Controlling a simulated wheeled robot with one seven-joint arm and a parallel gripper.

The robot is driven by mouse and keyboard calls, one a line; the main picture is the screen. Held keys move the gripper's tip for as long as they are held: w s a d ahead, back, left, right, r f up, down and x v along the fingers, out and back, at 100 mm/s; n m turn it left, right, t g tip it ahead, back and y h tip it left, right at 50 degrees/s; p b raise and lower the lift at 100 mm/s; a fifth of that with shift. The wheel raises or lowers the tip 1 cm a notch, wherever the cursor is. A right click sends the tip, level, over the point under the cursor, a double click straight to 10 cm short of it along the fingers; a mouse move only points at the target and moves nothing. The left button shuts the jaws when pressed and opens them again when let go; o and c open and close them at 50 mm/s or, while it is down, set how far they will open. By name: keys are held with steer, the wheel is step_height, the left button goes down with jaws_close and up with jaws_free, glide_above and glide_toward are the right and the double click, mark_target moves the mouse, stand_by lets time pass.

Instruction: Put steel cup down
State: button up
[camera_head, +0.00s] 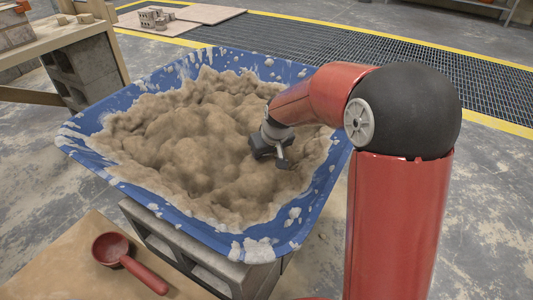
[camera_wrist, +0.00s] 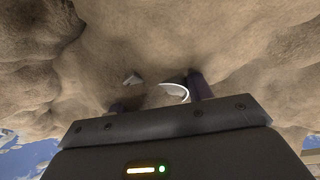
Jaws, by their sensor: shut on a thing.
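My gripper (camera_head: 272,150) is low over the sandy mortar in the blue tub (camera_head: 205,232), right of the tub's middle. In the wrist view, a pale curved rim of the steel cup (camera_wrist: 175,90) shows between the two dark fingers of my gripper (camera_wrist: 157,96). The gripper is shut on the cup. Most of the cup is hidden by the gripper body and mortar-coloured surroundings. I cannot tell whether the cup touches the mortar. The cup cannot be made out in the head view.
The tub stands on grey concrete blocks (camera_head: 185,255). A red scoop (camera_head: 125,258) lies on a wooden board (camera_head: 75,270) at the lower left. A wooden bench (camera_head: 75,38) stands at the upper left. Lumpy mortar (camera_head: 190,130) fills the tub, with white splashes on its rim.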

steer(key=o, duration=1.2)
steer(key=shift+f, duration=0.1)
steer(key=shift+c, duration=0.2)
steer(key=shift+r, duration=0.4)
steer(key=p+v, duration=0.2)
steer(key=v, duration=0.9)
steer(key=shift+s+r+p, duration=0.2)
steer(key=shift+s+p, duration=0.1)
